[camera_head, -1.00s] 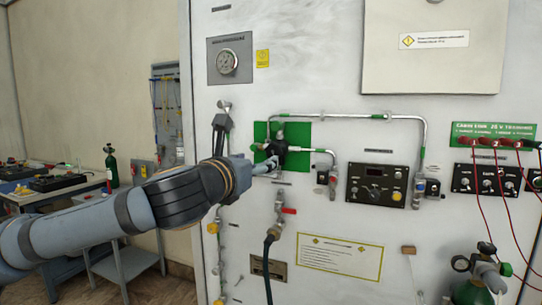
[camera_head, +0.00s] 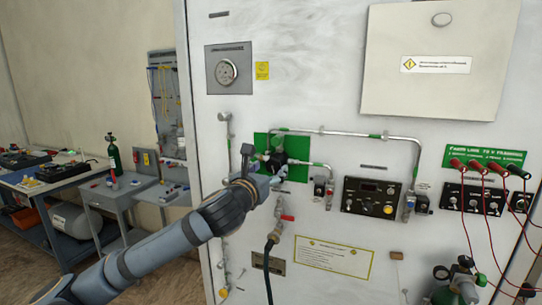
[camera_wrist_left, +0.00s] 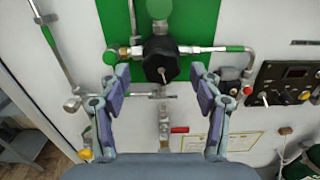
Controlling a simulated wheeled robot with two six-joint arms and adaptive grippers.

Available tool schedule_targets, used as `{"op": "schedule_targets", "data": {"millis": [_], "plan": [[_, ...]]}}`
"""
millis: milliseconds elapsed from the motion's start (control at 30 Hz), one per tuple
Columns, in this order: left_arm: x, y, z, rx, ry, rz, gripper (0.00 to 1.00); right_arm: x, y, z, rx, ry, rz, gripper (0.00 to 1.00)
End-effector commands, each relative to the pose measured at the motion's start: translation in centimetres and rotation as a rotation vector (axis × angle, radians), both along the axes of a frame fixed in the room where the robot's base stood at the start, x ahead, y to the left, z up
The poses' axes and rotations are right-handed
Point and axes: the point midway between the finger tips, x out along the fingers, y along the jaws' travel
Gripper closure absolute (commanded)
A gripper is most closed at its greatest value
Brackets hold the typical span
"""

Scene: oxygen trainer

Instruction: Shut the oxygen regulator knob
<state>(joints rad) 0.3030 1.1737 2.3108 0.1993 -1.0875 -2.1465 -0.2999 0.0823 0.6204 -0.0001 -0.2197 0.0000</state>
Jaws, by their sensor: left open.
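The black regulator knob (camera_wrist_left: 161,60) sits in front of the green plate (camera_wrist_left: 205,20) on the white panel, with metal pipes joining it on both sides. In the head view the knob (camera_head: 278,159) is partly covered by my gripper. My left gripper (camera_wrist_left: 158,72) is open, one finger on each side of the knob in the wrist view. Its fingers are empty and show gaps to the knob; I cannot tell how far the tips are from it in depth. The left gripper (camera_head: 272,176) also shows in front of the green plate (camera_head: 297,146) in the head view.
A red-handled valve (camera_head: 286,217) with a hose is below the knob. A control box (camera_head: 371,197) and pipes lie to its right. A gauge (camera_head: 228,73) is above left. A gas cylinder (camera_head: 459,285) stands at lower right, and a workbench (camera_head: 60,180) at far left.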

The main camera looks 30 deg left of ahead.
Motion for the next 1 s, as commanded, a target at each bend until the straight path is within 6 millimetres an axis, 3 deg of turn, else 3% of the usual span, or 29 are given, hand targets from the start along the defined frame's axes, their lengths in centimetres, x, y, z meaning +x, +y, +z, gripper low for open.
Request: {"op": "schedule_targets", "data": {"millis": [200,633,1000], "plan": [[1.4,0.3,0.1,-0.004,0.0,0.0,0.35,0.0,0.0,1.3,0.0,0.0,0.0,0.52],[1.8,0.3,-0.2,0.002,0.001,-0.001,0.35,0.0,0.1,1.5,0.002,0.001,-0.001,0.52],[1.8,0.3,-0.2,0.001,0.002,-0.001,0.86,0.0,0.4,1.5,0.005,0.001,-0.002,0.52]]}}
